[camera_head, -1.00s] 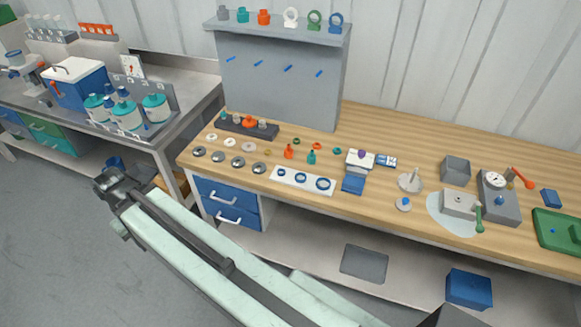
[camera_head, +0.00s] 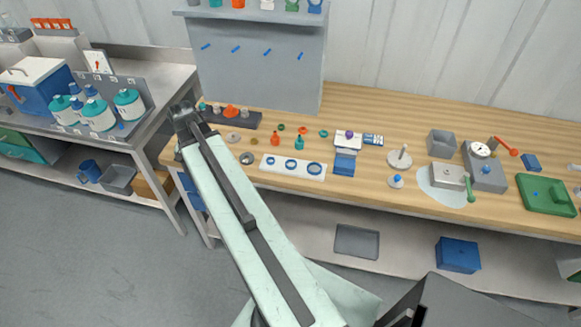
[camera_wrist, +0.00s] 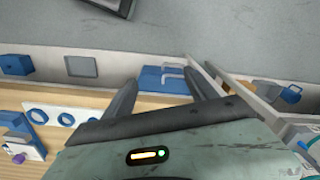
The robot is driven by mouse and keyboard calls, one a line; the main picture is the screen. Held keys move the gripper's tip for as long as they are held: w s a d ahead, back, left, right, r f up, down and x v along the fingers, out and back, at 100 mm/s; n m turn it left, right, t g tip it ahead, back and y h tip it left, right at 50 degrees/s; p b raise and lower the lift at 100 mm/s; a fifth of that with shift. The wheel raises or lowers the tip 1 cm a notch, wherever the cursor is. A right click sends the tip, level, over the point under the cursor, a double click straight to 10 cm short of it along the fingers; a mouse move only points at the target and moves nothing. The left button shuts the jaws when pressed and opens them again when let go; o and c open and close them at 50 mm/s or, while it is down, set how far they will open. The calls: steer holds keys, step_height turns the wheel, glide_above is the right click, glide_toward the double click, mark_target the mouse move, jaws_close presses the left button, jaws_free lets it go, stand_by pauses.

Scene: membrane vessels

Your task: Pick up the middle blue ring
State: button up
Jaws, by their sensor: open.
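The middle blue ring (camera_head: 290,167) lies on a white plate (camera_head: 265,167) near the front edge of the wooden bench, between a smaller blue ring (camera_head: 270,164) on its left and a larger one (camera_head: 314,173) on its right. My gripper (camera_head: 184,113) is at the bench's left end, well left of the rings. In the wrist view its fingers (camera_wrist: 164,85) are apart with nothing between them.
A dark rack (camera_head: 245,120) with small parts stands behind my gripper. A grey disc (camera_head: 246,158) lies just left of the plate. Orange (camera_head: 275,139) and teal (camera_head: 299,144) bottles stand behind the plate. A blue-and-white box (camera_head: 345,160) stands to its right.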

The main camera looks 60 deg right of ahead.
steer(key=s+d+m, duration=0.4)
steer(key=d, duration=0.4)
steer(key=s+d+m, duration=0.3)
steer(key=s+d, duration=0.1)
steer(key=d, duration=0.3)
steer(key=m, duration=0.6)
glide_above(291, 165)
step_height(291, 165, down, 8)
steer(key=b, duration=0.8)
steer(key=shift+r, duration=0.15)
steer(key=c, duration=1.4)
